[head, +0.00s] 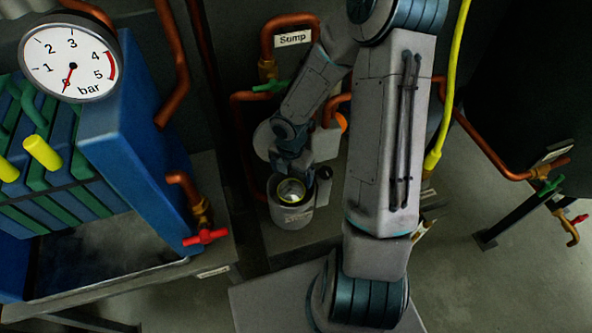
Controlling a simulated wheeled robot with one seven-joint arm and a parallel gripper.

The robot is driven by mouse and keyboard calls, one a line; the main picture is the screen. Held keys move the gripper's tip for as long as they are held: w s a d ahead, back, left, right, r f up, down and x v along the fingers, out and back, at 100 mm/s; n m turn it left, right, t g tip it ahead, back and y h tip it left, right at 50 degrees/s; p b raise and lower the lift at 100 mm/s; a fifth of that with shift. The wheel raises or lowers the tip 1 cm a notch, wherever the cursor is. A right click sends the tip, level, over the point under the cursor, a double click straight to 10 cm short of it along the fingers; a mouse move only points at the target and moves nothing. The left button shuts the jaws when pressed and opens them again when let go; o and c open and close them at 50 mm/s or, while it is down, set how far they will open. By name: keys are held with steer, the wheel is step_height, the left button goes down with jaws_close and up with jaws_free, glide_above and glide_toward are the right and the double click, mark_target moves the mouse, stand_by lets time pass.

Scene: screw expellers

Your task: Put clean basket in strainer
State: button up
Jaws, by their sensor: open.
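The strainer (292,215) is a grey cylindrical pot standing upright on a low grey plinth, near the middle of the head view. A shiny round metal rim with a pale yellowish inside (291,190) shows in its mouth. It looks like a basket, but I cannot tell how deep it sits or whether it is clean. My gripper (293,174) is directly above the strainer's mouth, pointing down, with its jaws open. Its fingertips are close to the rim; I cannot tell whether they touch it. My wrist hides the area behind the strainer.
A copper pipe with a green-handled valve (271,87) and a "Sump" label (293,38) stand behind. A blue filter press with a pressure gauge (70,62) and a red-handled valve (205,237) is at left. A yellow hose (447,105) hangs at right. Floor at right is mostly clear.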

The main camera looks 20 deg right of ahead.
steer(key=s+r+m+t, duration=0.1)
steer(key=s+r+m, duration=0.6)
steer(key=r+m, duration=0.5)
steer(key=s+r+m+t, duration=0.1)
steer(key=s+r+m, duration=0.5)
steer(key=r+m, duration=0.6)
steer(key=shift+s+a+r+m, duration=0.15)
steer(key=shift+s+r+m, duration=0.2)
steer(key=shift+m, duration=0.85)
steer(key=shift+f, duration=0.1)
